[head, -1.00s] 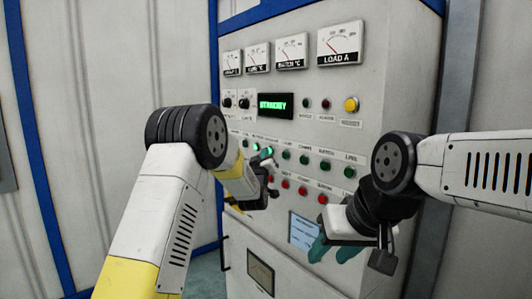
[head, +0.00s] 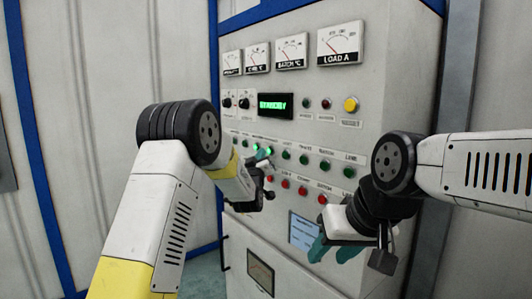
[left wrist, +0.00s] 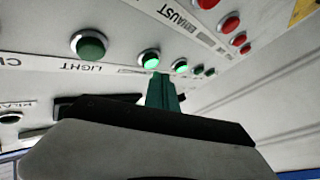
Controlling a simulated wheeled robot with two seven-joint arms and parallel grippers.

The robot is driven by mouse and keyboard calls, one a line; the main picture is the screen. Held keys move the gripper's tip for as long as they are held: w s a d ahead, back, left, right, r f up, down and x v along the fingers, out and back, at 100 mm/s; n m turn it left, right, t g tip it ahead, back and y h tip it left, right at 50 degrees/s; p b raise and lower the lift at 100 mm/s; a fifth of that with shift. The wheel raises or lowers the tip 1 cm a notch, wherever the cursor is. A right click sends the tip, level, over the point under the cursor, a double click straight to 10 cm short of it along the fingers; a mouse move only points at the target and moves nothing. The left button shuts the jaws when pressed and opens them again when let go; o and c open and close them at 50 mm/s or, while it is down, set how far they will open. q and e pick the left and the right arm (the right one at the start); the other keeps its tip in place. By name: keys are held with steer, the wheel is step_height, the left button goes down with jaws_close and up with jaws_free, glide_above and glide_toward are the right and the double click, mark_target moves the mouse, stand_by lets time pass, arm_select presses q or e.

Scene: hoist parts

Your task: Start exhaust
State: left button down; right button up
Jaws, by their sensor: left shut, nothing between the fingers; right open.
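The control panel (head: 300,222) has a row of green buttons above a row of red ones. Two of the green buttons glow, near the left gripper, one of them the lit green button (left wrist: 149,59) in the left wrist view. A dark green button (left wrist: 89,45) sits by the LIGHT label (left wrist: 85,68). The EXHAUST label (left wrist: 182,19) lies between the green and red rows. My left gripper (head: 263,155) is shut and empty, its teal tips (left wrist: 163,93) close to the lit buttons; contact cannot be told. My right gripper (head: 335,248) is open and empty, low before the panel.
A display (head: 275,106) shows green text, apparently STANDBY. Gauges (head: 290,50) line the panel's top, and a yellow button (head: 350,104) is at its right. Blue-framed wall panels stand at the left.

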arm_select(q)
steer(key=shift+s+a, duration=0.75)
steer(key=shift+a, duration=0.3)
steer(key=shift+s+a, duration=0.7)
steer(key=shift+a, duration=0.3)
steer(key=shift+s, duration=0.1)
